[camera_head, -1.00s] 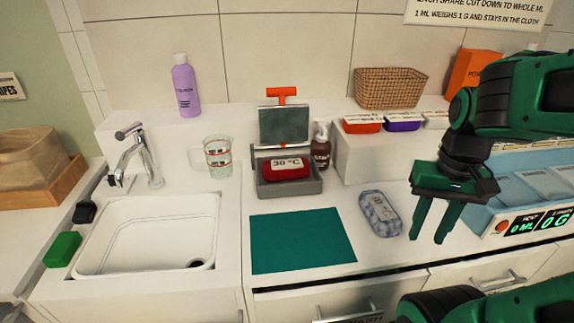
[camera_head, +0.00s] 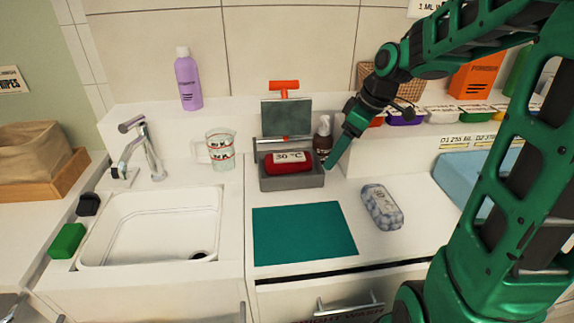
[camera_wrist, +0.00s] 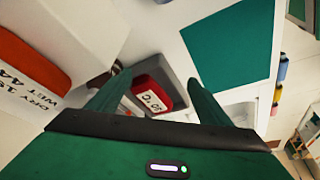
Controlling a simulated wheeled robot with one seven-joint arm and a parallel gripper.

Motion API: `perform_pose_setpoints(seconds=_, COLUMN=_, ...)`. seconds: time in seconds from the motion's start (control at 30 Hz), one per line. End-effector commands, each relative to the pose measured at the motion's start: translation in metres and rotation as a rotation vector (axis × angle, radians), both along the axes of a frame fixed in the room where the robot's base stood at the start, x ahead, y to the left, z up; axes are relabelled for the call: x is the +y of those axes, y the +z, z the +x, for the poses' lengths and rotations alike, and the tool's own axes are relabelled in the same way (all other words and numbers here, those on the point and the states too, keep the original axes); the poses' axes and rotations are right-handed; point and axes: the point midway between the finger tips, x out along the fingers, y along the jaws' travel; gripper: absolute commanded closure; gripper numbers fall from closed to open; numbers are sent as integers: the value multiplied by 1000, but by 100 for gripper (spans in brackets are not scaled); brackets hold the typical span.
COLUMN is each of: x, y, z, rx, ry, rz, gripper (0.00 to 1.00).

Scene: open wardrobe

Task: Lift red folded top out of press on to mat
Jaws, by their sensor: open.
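The red folded top (camera_head: 283,167), with a white "30 °C" label, lies in the grey tray of the press (camera_head: 291,183). The press has its dark plate and orange handle (camera_head: 285,86) raised behind the tray. The teal mat (camera_head: 304,233) lies bare on the counter in front of the press. My gripper (camera_head: 330,166) is at the right end of the tray, close to the top, pointing down. In the wrist view the red top (camera_wrist: 152,96) shows between my two spread fingers, which hold nothing. Whether a finger touches the tray cannot be told.
A brown pump bottle (camera_head: 322,140) stands right behind the tray near my gripper. A grey patterned case (camera_head: 381,207) lies right of the mat. A measuring jug (camera_head: 220,150) and the sink (camera_head: 150,225) are to the left. A raised shelf with small tubs (camera_head: 405,115) is at the right.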

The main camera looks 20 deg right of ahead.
Motion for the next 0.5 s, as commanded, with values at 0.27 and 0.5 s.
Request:
perform_pose_setpoints(seconds=0.27, x=39, y=4, z=67, rx=-182, ry=350, rz=52, gripper=28)
perform_pose_setpoints(seconds=0.5, x=56, y=-11, z=82, rx=-211, ry=407, rz=62, gripper=28)
